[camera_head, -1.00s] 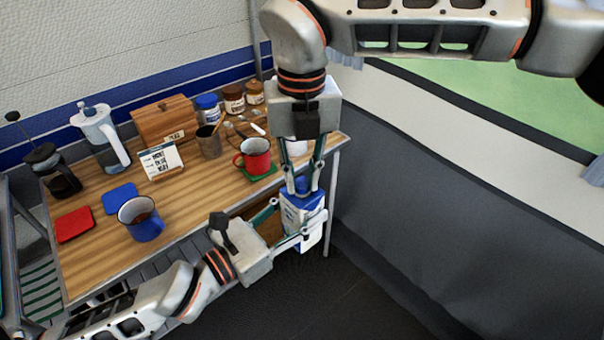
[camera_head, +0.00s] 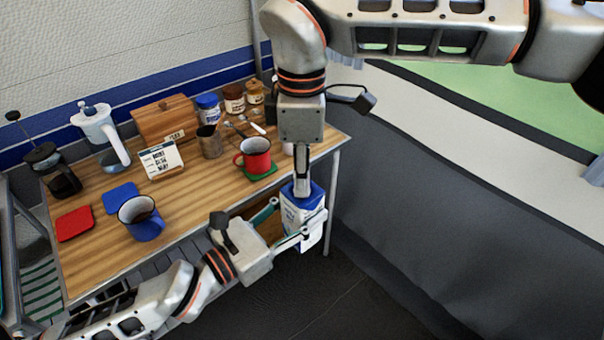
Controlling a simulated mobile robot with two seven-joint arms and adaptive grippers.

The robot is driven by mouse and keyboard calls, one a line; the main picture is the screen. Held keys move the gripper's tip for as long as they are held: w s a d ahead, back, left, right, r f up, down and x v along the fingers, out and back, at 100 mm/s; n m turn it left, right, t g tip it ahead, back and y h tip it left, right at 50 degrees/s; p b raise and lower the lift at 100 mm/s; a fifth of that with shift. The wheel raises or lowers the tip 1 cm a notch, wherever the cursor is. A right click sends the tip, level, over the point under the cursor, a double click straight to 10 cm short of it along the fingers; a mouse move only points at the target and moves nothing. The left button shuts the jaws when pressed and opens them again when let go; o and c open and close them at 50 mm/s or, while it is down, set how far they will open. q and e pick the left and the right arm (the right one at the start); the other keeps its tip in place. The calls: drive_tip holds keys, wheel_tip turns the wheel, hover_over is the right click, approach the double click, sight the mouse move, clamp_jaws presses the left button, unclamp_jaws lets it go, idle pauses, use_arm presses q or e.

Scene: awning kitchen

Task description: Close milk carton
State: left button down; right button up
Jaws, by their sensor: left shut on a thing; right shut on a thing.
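The milk carton (camera_head: 293,216) is blue and white and held upright in front of the table's right front corner. My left gripper (camera_head: 299,222) reaches in from the left and is shut around the carton's body. My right gripper (camera_head: 302,190) points straight down from above, with its fingertips at the carton's top. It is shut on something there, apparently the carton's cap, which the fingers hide. I see the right fingers edge-on, one in front of the other.
The wooden table (camera_head: 100,260) holds a blue mug (camera_head: 145,231), a red mug (camera_head: 255,163) on a green coaster, a red coaster (camera_head: 74,223), a blue coaster (camera_head: 120,198), a sign (camera_head: 161,160) and several jars at the back. The floor (camera_head: 330,300) right of the carton is clear.

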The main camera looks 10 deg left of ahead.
drive_tip(key=o, duration=0.7)
drive_tip(key=shift+c, duration=0.2)
drive_tip(key=shift+r, duration=2.3)
drive_tip(key=shift+c, duration=0.5)
